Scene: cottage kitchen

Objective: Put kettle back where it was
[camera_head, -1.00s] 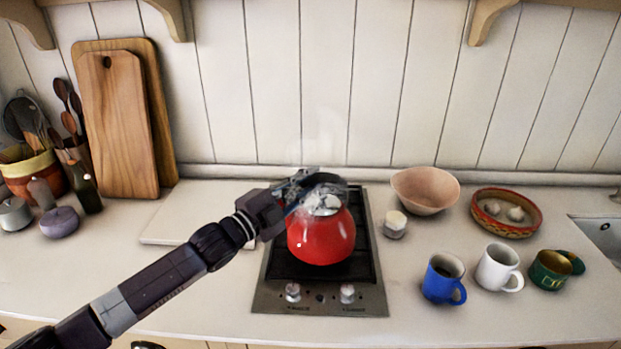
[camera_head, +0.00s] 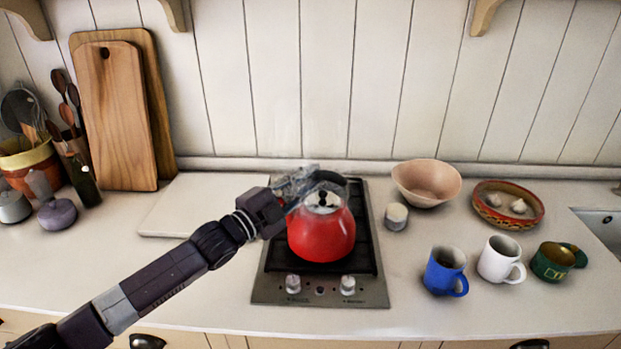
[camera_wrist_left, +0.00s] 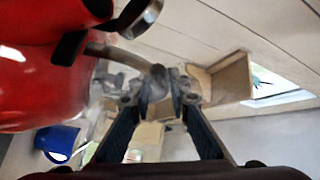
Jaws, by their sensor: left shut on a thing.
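The red kettle (camera_head: 321,235) is upright at the middle of the black and steel stove (camera_head: 270,290). In the head view I cannot tell whether its base touches the stove. My left gripper (camera_head: 305,185) comes in from the left and is shut on the kettle's handle, at the top of the kettle. In the left wrist view the fingers (camera_wrist_left: 158,88) close around the dark handle, and the red kettle body (camera_wrist_left: 40,80) fills the upper left. Faint steam rises above the kettle. My right gripper is not in view.
To the right stand a small white jar (camera_head: 395,217), a pinkish bowl (camera_head: 427,182), a patterned bowl (camera_head: 508,205) and blue (camera_head: 445,272), white (camera_head: 500,260) and green (camera_head: 556,263) mugs. A pale board (camera_head: 180,212) lies left of the stove. The front left counter is clear.

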